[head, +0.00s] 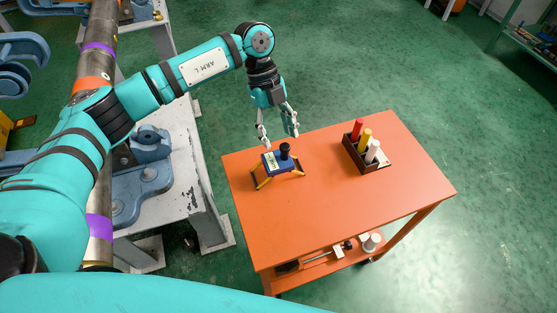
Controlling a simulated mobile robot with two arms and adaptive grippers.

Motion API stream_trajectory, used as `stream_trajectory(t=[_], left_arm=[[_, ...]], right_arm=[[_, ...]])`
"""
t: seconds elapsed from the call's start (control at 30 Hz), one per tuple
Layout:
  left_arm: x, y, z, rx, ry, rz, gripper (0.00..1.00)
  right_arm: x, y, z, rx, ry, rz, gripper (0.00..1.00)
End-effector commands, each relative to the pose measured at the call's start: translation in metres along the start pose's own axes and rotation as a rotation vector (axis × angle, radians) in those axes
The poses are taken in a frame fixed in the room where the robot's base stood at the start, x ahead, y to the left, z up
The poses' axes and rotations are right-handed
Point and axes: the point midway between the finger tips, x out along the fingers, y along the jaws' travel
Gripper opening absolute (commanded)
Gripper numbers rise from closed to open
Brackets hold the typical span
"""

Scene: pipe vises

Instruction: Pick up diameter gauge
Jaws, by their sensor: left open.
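The diameter gauge (271,162) stands on the orange table near its far left corner. It has a blue body with a white label, a black knob (285,150) on top and thin yellow legs. My left gripper (279,140) points down just above and behind the gauge. Whether a fingertip touches the gauge cannot be told from this view. My right gripper is not in the picture.
The orange table (330,215) is mostly bare. A dark holder (366,158) with red, yellow and white cylinders stands at its far right. A lower shelf (315,265) carries tools. At left, a long pipe (99,190) rests in blue vises (145,150) on grey benches.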

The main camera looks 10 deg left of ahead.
Motion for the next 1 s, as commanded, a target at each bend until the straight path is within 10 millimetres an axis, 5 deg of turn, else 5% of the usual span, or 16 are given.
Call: stream_trajectory(t=[0.3,0.6,1.0], left_arm=[[0.042,-0.006,-0.002,-0.001,0.002,0.002,0.53],[0.047,-0.006,-0.001,-0.001,0.001,0.001,0.52],[0.047,-0.006,-0.001,-0.001,0.001,0.001,0.0]], right_arm=[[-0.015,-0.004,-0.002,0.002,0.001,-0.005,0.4],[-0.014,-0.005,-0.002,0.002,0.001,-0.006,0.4],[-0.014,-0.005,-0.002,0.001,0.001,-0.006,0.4]])
